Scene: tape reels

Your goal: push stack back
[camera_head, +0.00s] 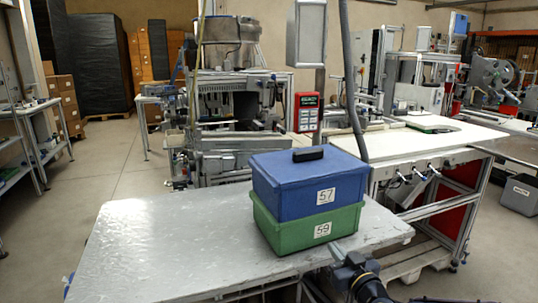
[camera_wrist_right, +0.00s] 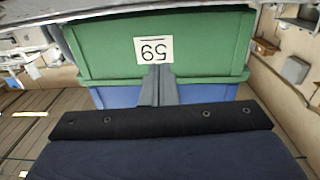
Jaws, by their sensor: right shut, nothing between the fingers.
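A stack of two boxes stands on the grey table (camera_head: 140,235), near its right part. The blue box (camera_head: 285,186), labelled 57 with a black handle on its lid, sits on the green box (camera_head: 290,235), labelled 59. My right gripper (camera_head: 338,248) is shut and empty, low in front of the green box's labelled face. My left gripper is out of view.
The table is bare to the left of the stack. Behind the table stand a grey machine (camera_head: 240,95) and a red control panel (camera_head: 307,113) on a post. A white workbench (camera_head: 440,138) stands to the right. A grey bin (camera_head: 520,195) sits on the floor.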

